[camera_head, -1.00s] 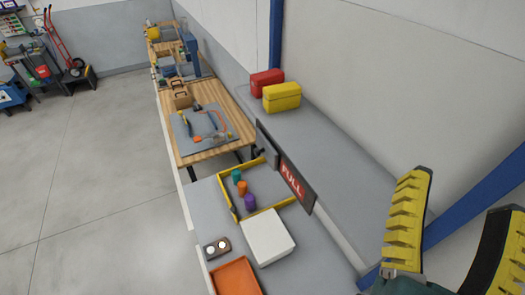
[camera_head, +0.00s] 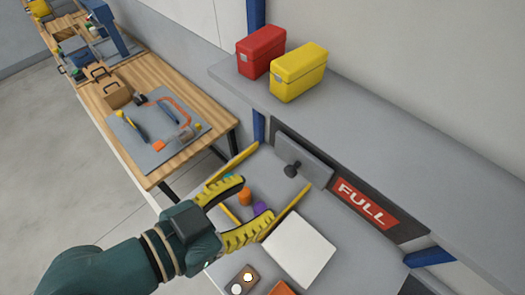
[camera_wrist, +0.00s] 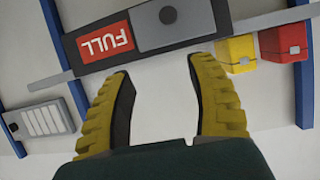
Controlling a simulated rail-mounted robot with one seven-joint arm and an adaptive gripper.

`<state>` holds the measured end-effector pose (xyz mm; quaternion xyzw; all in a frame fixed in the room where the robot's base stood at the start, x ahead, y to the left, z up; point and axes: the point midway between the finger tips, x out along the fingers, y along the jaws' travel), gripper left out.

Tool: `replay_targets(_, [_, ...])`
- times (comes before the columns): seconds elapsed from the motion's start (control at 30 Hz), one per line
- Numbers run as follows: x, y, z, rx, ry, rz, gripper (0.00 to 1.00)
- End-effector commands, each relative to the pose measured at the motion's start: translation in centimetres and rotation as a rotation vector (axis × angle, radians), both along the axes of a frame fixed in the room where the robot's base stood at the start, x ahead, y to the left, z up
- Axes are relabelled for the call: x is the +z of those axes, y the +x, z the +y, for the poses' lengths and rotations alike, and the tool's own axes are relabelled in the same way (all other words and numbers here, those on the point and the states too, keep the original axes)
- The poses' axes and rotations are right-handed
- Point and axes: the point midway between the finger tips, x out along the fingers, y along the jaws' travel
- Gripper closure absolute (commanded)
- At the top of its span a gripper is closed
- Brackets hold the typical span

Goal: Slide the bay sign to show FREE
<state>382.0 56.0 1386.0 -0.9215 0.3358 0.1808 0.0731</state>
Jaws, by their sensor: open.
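The bay sign is a long dark board (camera_head: 407,230) on the front of the grey ledge. A red panel reading FULL (camera_head: 365,204) is exposed on it. To its left, a grey sliding plate (camera_head: 309,167) with a black knob (camera_head: 291,169) covers that part of the board. In the wrist view the FULL panel (camera_wrist: 105,42) appears upside down, with the plate (camera_wrist: 195,22) to its right. My gripper (camera_head: 257,201) is open and empty, in front of the sign and apart from it. In the wrist view its fingers (camera_wrist: 158,67) point toward the plate's side.
A red box (camera_head: 261,52) and a yellow box (camera_head: 299,72) stand on the ledge. Below are a yellow-edged tray (camera_head: 290,210) with small coloured pieces, a white box (camera_head: 299,247) and a two-button box (camera_head: 243,280). A wooden bench (camera_head: 160,80) with tools stands left.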

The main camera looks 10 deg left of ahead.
Motion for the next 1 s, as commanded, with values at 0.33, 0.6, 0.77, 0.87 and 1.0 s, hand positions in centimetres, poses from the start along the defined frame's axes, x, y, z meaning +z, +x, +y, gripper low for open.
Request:
replay_targets(0.33, [-2.1,0.8,2.0,0.090,-0.010,0.008,0.43])
replay_targets(0.6, [-4.5,5.7,-1.5,0.089,-0.009,0.009,0.43])
replay_targets(0.77, [-5.9,8.6,-3.4,0.090,-0.009,0.009,0.43])
replay_targets(0.87, [-6.7,10.1,-4.5,0.091,-0.007,0.007,0.43])
replay_targets(1.0, [-7.4,11.4,-5.2,0.093,-0.007,0.007,0.43])
